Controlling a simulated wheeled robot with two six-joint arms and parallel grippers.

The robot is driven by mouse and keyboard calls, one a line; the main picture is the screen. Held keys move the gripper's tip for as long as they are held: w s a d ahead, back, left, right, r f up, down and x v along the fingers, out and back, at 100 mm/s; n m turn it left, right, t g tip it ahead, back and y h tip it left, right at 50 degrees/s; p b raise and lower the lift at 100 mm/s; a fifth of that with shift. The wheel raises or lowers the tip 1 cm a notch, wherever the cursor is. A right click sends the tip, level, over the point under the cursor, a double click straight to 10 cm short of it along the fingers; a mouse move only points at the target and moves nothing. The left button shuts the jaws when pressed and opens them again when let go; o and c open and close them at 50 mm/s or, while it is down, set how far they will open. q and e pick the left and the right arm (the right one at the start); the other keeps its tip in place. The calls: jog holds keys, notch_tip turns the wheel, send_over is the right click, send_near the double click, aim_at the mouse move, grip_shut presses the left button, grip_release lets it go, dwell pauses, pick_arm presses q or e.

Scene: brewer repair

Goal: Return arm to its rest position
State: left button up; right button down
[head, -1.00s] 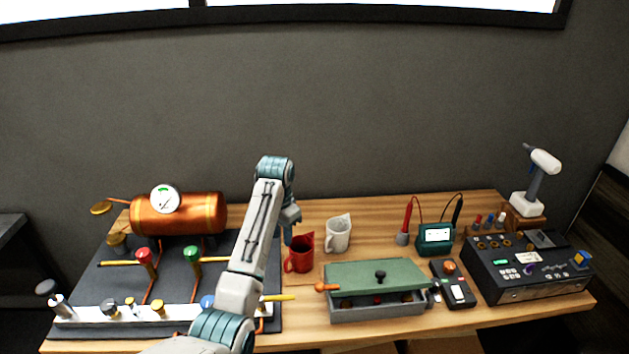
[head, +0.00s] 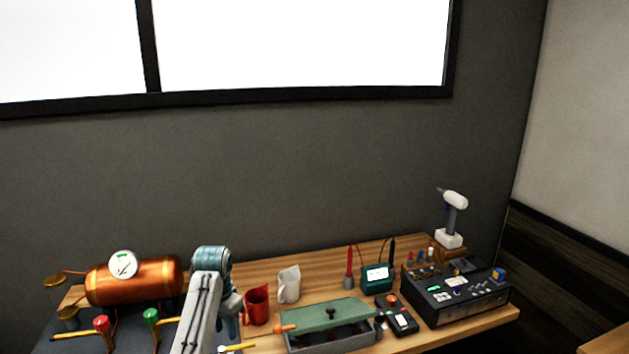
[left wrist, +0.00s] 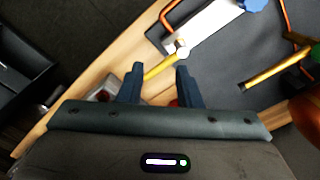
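My left arm (head: 200,310) rises from the bottom edge of the head view, bends at a blue-banded joint and points down over the bench. Its gripper (left wrist: 158,78) shows in the left wrist view with its two dark blue fingers apart and nothing held between them. Beyond the fingertips a yellow lever (left wrist: 163,68) shows against the wooden bench. In the head view the fingers are partly hidden by the arm, just left of a red mug (head: 257,305). My right gripper is in neither view.
A copper boiler (head: 135,282) with a gauge stands left of the arm, near red and green valve knobs. A white mug (head: 289,285), a green-lidded box (head: 328,314), a teal meter (head: 377,279) and a black control unit (head: 455,293) stand to the right.

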pick_arm(q)
jog(key=s+a+f+n+t, duration=0.1)
jog(key=s+a+f, duration=0.1)
jog(key=s+f, duration=0.65)
jog(key=s+a+f+n+t, duration=0.15)
jog(key=s+f, duration=0.35)
jog(key=s, duration=0.6)
jog(key=s+a+r+n+t, duration=0.1)
jog(key=s+r, duration=0.1)
jog(key=s, duration=1)
jog(key=s+a+r+n, duration=0.1)
jog(key=s+r, duration=0.1)
jog(key=s, duration=1)
notch_tip(320, 180, down, 36)
jog(key=a+g+y+b, duration=0.1)
jog(key=a+b, duration=0.1)
jog(key=b, duration=0.5)
jog(key=s+f+b, duration=0.2)
jog(key=s+f, duration=0.4)
jog(key=f, duration=0.3)
jog(key=s+a+f+g+b, duration=0.1)
jog(key=s+f+b, duration=0.2)
jog(key=f, duration=0.6)
jog(key=s+f+b, duration=0.2)
jog(key=s+f, duration=0.6)
jog(key=f, duration=0.1)
jog(key=shift+s+a+f+n, duration=0.25)
jog(key=shift+s+f+n, duration=0.05)
jog(key=shift+f+n, duration=0.1)
